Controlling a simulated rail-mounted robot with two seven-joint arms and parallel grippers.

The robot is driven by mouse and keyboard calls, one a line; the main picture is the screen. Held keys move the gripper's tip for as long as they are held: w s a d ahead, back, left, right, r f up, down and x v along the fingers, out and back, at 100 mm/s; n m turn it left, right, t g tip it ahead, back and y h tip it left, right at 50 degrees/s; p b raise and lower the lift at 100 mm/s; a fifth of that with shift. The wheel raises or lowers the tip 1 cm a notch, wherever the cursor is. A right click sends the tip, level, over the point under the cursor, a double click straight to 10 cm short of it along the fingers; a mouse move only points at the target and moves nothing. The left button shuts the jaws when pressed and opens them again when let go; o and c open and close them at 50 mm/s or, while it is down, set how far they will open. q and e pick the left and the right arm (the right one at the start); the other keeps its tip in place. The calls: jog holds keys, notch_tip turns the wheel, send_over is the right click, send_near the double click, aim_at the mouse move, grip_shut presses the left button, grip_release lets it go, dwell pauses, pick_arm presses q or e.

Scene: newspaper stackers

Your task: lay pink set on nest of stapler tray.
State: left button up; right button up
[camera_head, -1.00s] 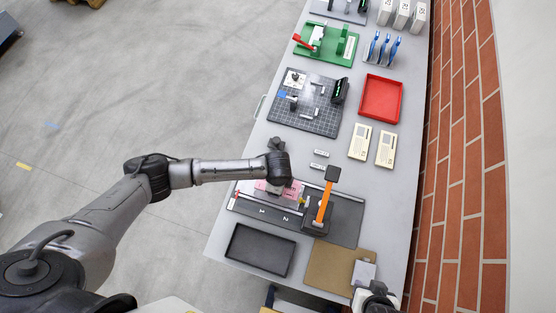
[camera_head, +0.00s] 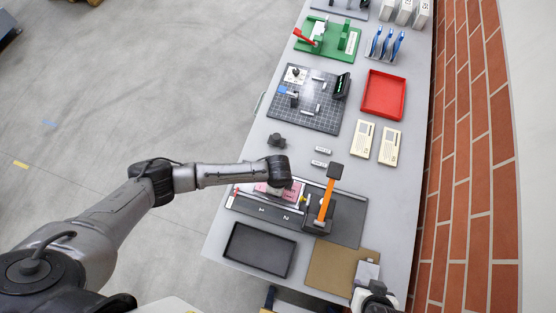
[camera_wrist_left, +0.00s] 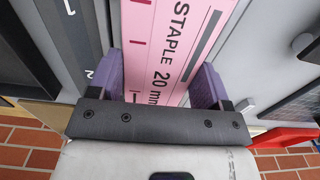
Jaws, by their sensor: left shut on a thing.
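The pink set (camera_head: 262,189) is a pink sheet or pad printed "STAPLE 20 mm"; it fills the top middle of the left wrist view (camera_wrist_left: 168,45). My left gripper (camera_wrist_left: 162,85) is shut on it, with a purple finger at each side. In the head view my left wrist hides the gripper and part of the set, over the upper left of the stapler tray. The stapler tray (camera_head: 348,226) is a dark grey board with a strip marked 1 and 2 and an orange-handled stapler (camera_head: 325,200). I cannot tell whether the set touches the tray. The nest is not clearly visible.
An empty black tray (camera_head: 232,245) and a brown board (camera_head: 325,262) lie nearer me. Two cream pads (camera_head: 363,138), a red tray (camera_head: 399,94) and a gridded board (camera_head: 318,123) are farther up. A small dark block (camera_head: 276,139) stands beyond my left wrist.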

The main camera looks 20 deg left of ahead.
pick_arm(q)
jog(key=shift+f+b, duration=0.3)
jog(key=shift+f, duration=0.25)
dwell(0.4)
jog(key=o, duration=1)
jog(key=shift+o, duration=0.2)
